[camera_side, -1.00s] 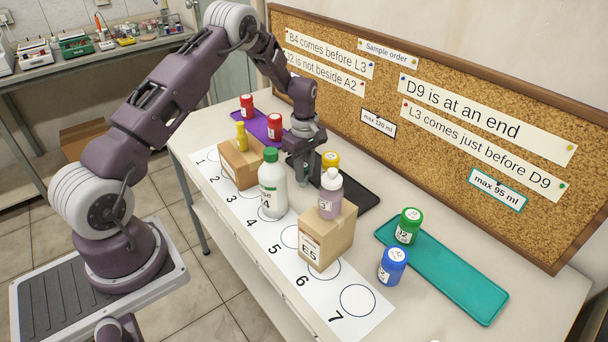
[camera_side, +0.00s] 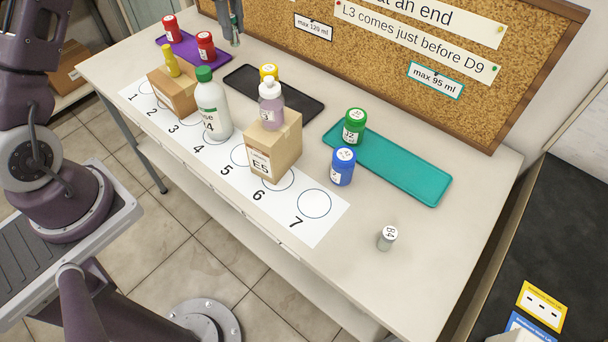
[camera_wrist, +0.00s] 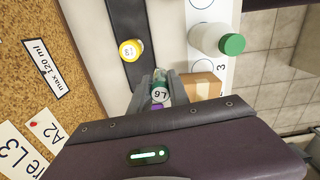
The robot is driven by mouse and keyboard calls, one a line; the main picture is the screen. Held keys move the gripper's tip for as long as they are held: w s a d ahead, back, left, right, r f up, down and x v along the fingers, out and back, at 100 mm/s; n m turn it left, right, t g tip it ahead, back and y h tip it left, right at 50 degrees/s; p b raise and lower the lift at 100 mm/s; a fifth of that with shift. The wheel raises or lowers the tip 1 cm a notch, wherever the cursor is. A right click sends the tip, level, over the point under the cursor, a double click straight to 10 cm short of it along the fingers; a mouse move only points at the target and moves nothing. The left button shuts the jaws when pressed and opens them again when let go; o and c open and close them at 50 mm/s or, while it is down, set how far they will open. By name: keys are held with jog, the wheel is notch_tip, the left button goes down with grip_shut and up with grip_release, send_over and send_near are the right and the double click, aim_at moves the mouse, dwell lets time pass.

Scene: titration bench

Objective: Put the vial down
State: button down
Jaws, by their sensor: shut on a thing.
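The vial (camera_wrist: 160,93) is a small dark-green piece with a white label on its top, too small to read surely. In the wrist view my gripper (camera_wrist: 161,82) is shut on it. In the side view my gripper (camera_side: 234,38) is cut by the top edge, above the back left of the black tray (camera_side: 290,104). The vial hardly shows there. The numbered white strip (camera_side: 331,232) runs along the front of the bench.
Red bottles stand on the purple tray (camera_side: 190,53). Small boxes (camera_side: 273,150) and a tall white bottle (camera_side: 212,108) stand along the strip. A small grey vial (camera_side: 387,237) stands alone at right.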

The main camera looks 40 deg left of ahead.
notch_tip(320, 180, up, 3)
jog(key=shift+r, duration=0.2)
jog(key=s+d+m, duration=0.3)
jog(key=d+m, duration=0.2)
jog(key=d, duration=1.2)
jog(key=s+d+m, duration=0.8)
jog(key=s+d, duration=0.5)
jog(key=d, duration=0.5)
notch_tip(320, 180, down, 21)
jog(key=shift+s, duration=0.1)
jog(key=c, duration=1.5)
grip_release()
jog(key=shift+f, duration=0.1)
jog(key=shift+c, duration=0.2)
jog(key=o, duration=0.3)
